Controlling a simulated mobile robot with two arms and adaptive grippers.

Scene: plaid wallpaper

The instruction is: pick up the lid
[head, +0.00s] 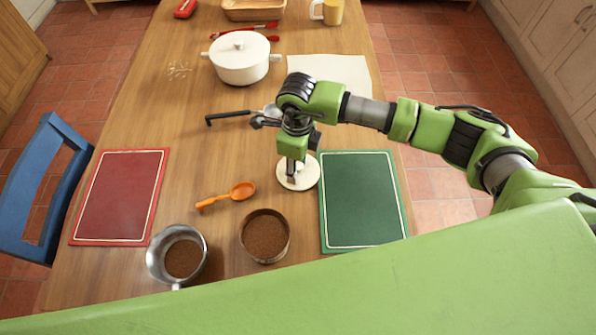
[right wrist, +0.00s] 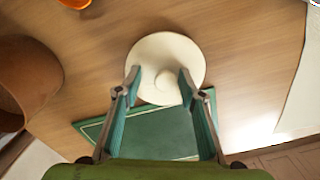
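The lid (head: 298,172) is a cream round disc near the left edge of the green board. My right gripper (head: 291,172) points down over it. In the right wrist view, the lid (right wrist: 168,50) lies ahead of my right gripper (right wrist: 159,76), whose two fingers are apart. The fingertips overlap the lid's near part, with a small round knob (right wrist: 160,88) between them. I cannot tell whether the fingers touch the knob. My left gripper is not in view.
A round container of brown powder (head: 265,236), a metal pot (head: 158,265) and an orange scoop (head: 229,195) are nearby. The green board (head: 362,200) is on the right, the red board (head: 120,195) on the left. A white pot (head: 240,62) stands farther back.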

